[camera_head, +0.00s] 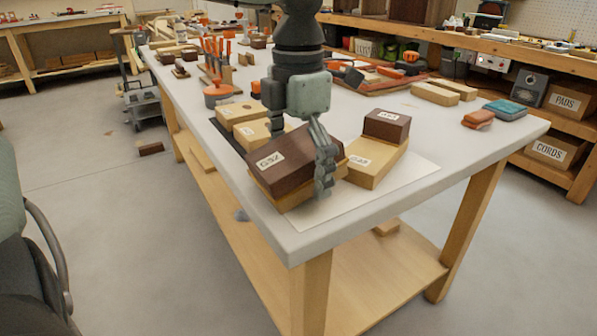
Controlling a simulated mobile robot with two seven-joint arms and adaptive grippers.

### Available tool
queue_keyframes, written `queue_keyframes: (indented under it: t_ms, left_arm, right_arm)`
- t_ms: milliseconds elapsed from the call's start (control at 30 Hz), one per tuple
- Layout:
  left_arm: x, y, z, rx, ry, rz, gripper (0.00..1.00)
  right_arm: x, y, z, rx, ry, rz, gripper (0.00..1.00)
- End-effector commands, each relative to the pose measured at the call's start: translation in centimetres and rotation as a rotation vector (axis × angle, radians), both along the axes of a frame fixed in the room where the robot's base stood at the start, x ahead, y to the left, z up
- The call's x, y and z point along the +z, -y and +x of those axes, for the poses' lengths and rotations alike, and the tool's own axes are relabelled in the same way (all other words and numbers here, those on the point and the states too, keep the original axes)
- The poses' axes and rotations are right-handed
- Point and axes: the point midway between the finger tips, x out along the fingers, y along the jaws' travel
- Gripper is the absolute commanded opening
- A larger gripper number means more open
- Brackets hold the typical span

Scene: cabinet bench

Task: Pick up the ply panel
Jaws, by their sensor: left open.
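My left gripper (302,160) comes down from above over the near end of the bench. It is open, with one finger in front of the right end of a dark brown labelled block (285,165); its other finger is partly hidden behind that block. The brown block lies tilted on a tan wooden piece (290,203) near the bench's left edge. I cannot tell for sure which piece is the ply panel; this tan piece is one flat wooden candidate, mostly covered. Contact between finger and block is unclear. My right gripper is not in view.
A tan block (372,165) with a smaller brown block (386,125) on it stands just right of the gripper. Tan blocks (243,112) lie behind it on the left. A pale sheet (400,185) lies underneath. The right front of the bench top (470,150) is clear.

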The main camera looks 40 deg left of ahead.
Motion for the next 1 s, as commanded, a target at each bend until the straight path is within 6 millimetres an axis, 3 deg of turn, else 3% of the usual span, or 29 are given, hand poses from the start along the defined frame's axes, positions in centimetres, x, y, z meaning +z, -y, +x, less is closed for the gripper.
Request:
queue_keyframes:
  t_ms: [133,667,1000]
  left_arm:
    - [0.05,0.0,0.01,0.0,0.001,0.0,1.0]
    - [0.14,0.0,0.05,0.0,0.002,0.0,0.35]
    - [0.78,-0.02,0.1,0.001,0.004,0.002,0.35]
  right_arm:
    - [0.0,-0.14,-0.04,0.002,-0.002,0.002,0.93]
    - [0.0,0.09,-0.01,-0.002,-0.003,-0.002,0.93]
    - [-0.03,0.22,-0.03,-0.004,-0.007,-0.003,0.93]
